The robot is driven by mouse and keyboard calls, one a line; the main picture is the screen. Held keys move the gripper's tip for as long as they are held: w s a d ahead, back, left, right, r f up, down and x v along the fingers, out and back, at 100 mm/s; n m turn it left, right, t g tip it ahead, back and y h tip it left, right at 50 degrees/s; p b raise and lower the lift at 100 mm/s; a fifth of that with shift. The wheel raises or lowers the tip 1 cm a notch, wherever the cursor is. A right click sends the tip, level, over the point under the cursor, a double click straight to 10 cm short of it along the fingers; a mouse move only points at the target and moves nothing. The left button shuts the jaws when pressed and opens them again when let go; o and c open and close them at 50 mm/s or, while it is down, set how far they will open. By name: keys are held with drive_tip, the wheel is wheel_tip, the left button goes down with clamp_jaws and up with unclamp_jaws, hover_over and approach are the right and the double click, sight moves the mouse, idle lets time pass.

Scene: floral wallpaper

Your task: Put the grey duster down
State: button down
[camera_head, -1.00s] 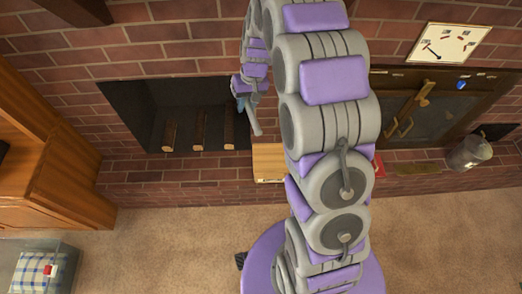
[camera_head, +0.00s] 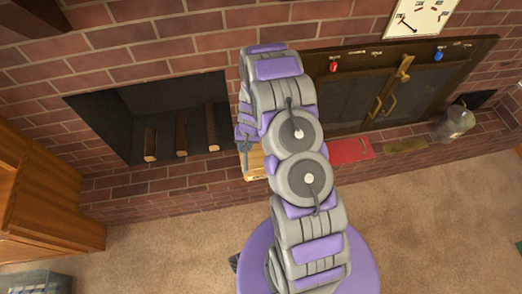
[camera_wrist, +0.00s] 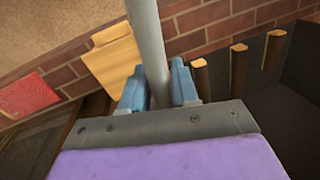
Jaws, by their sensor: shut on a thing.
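In the wrist view my gripper (camera_wrist: 158,84) has its two blue fingers shut on the grey duster (camera_wrist: 149,35). Only a smooth grey rod of the duster shows; it runs up out of the top of the picture, and its far end is out of view. In the head view my folded arm hides most of the gripper, and I cannot clearly make out the duster there.
A dark fireplace opening (camera_head: 120,110) with several log-like bars (camera_head: 182,134) lies to the left. On the ledge to the right are a red sheet (camera_head: 350,150) and a metal can (camera_head: 454,122). A dark-framed cabinet (camera_head: 350,95) is set in the brick wall. The carpet (camera_head: 160,235) in front is clear.

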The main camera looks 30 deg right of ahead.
drive_tip(key=s+d+f+m+b, duration=0.1)
drive_tip(key=s+d+f, duration=0.2)
drive_tip(key=s+f, duration=0.4)
drive_tip(key=s+d+f+m+b, duration=0.1)
drive_tip(key=s+d+f+m, duration=0.15)
drive_tip(key=s+f, duration=0.55)
approach(256, 163)
drive_tip(key=shift+n, duration=0.35)
drive_tip(key=shift+s+a+f, duration=0.1)
drive_tip(key=shift+s+f, duration=0.3)
drive_tip(key=shift+s, duration=0.25)
drive_tip(key=shift+s+a+f, duration=0.1)
drive_tip(key=shift+s+f, duration=0.3)
drive_tip(key=shift+s, duration=0.2)
drive_tip(key=shift+s+a+f, duration=0.15)
drive_tip(key=shift+s+f, duration=0.25)
drive_tip(key=shift+s, duration=0.25)
drive_tip(key=shift+w+a+f, duration=0.15)
drive_tip(key=shift+w+a, duration=0.05)
drive_tip(key=shift+w, duration=0.4)
drive_tip(key=shift+w+f+p, duration=0.1)
drive_tip(key=shift+w+p, duration=0.3)
drive_tip(key=shift+w, duration=0.95)
drive_tip(key=shift+w+a+f+b, duration=0.1)
drive_tip(key=shift+f+b, duration=0.5)
drive_tip(key=shift+f, duration=1.15)
drive_tip(key=shift+f, duration=0.2)
